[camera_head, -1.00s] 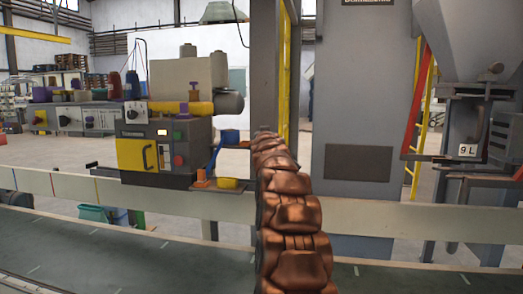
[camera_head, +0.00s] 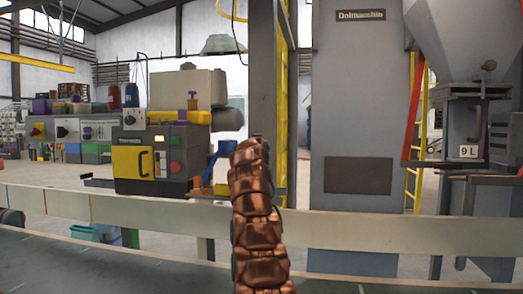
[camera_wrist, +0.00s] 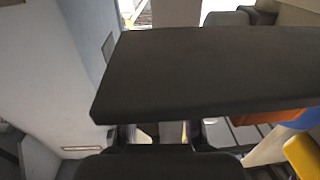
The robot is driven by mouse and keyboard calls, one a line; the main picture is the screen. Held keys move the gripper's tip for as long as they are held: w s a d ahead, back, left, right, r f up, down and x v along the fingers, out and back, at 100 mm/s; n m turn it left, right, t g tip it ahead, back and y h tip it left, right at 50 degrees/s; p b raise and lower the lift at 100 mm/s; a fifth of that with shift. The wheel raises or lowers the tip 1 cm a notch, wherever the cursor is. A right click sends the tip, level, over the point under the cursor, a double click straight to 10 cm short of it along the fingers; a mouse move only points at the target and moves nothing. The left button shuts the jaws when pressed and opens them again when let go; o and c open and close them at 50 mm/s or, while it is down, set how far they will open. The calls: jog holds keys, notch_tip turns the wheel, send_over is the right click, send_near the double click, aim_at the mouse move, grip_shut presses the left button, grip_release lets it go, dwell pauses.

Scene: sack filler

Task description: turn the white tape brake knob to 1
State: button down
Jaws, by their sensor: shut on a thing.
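Small knobs sit on the white panels left of the yellow-fronted machine (camera_head: 147,160) in the head view. One dark knob on a white plate (camera_head: 62,132) and one at the machine's upper left (camera_head: 130,120) show. The labels are too small to read, so I cannot tell which is the tape brake knob. My copper-coloured arm rises in the middle; its gripper is hidden there. In the wrist view my gripper (camera_wrist: 160,135) is shut on a dark flat slab (camera_wrist: 205,70), which lies across the view and hides the fingertips. No knob shows there.
A long pale rail (camera_head: 130,215) runs across in front of the machine. A grey cabinet (camera_head: 357,100) and a hopper (camera_head: 465,40) stand to the right. In the wrist view, orange (camera_wrist: 268,117) and yellow (camera_wrist: 303,155) things lie at the lower right.

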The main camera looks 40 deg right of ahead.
jog(key=shift+s+d+f+m+g+h+p, duration=0.1)
jog(key=shift+s+d+m+g+h+p, duration=0.15)
jog(key=shift+g+h+p, duration=0.2)
jog(key=shift+w+a+g, duration=0.1)
jog(key=shift+g, duration=0.15)
jog(key=shift+m+p, duration=0.45)
jog(key=shift+p, duration=0.15)
jog(key=shift+a+m+g+h+p, duration=0.1)
jog(key=shift+m+g+h+p, duration=0.35)
jog(key=shift+g+p, duration=0.55)
jog(key=shift+a+f+m+g+h+p, duration=0.1)
jog(key=shift+f+m+g+h+p, duration=0.15)
jog(key=shift+p, duration=0.9)
jog(key=c, duration=0.9)
grip_release()
jog(key=shift+a+r, duration=0.1)
jog(key=shift+r, duration=0.05)
jog(key=shift+f+t+b, duration=0.2)
jog(key=shift+t+b, duration=0.25)
jog(key=shift+b, duration=0.8)
